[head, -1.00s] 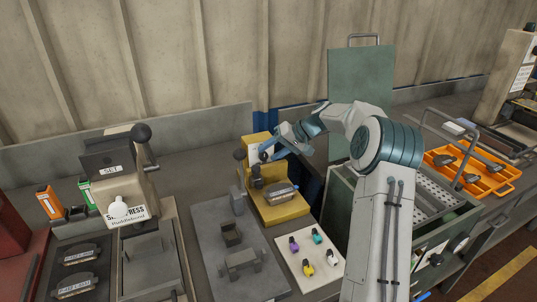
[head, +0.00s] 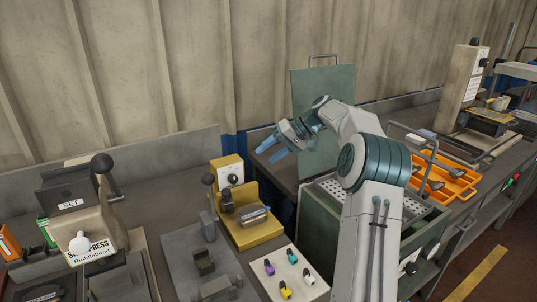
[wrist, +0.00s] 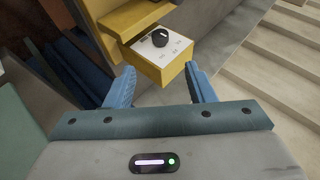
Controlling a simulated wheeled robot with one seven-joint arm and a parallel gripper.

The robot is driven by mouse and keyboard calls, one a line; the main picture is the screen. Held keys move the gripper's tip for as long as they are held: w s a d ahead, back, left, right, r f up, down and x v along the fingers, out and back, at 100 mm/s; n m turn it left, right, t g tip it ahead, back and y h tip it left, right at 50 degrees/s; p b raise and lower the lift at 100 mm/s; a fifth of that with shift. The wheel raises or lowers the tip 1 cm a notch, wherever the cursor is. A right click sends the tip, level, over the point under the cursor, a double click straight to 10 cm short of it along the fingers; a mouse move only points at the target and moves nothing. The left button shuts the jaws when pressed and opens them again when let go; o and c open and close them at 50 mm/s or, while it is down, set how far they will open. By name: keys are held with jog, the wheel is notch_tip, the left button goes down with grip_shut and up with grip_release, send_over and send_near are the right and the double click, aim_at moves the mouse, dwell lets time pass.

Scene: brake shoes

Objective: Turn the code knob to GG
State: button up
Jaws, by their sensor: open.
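The code knob (head: 233,180) is a black round knob on a white dial plate on the front of a yellow box. In the wrist view the knob (wrist: 160,38) has a light pointer line, and small marks surround it on the white plate (wrist: 172,52); the letters are too small to read. My gripper (head: 268,150) is open and empty, with blue fingers, to the right of and above the knob in the head view. In the wrist view the knob lies beyond the gap between the fingertips (wrist: 159,70), apart from them.
A yellow fixture (head: 262,236) holding a grey part stands below the knob box. A grey plate (head: 190,255) with a lever is left of it. A white board (head: 310,288) with coloured knobs lies in front. A green cabinet (head: 325,215) stands at right, with an orange tray (head: 455,180) beyond.

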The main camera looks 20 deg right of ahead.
jog(key=a+r+h+p, duration=0.2)
jog(key=a+h+p, duration=0.2)
jog(key=a+p, duration=0.2)
jog(key=n+t+h+p, duration=0.1)
jog(key=n+h+p, duration=0.1)
jog(key=h+p, duration=0.25)
send_near(234, 176)
jog(key=p+x, duration=0.3)
jog(key=x, duration=0.6)
jog(key=shift+w+a+f, duration=0.1)
jog(key=shift+f, duration=0.2)
jog(key=c, duration=0.9)
jog(key=shift+c, duration=0.2)
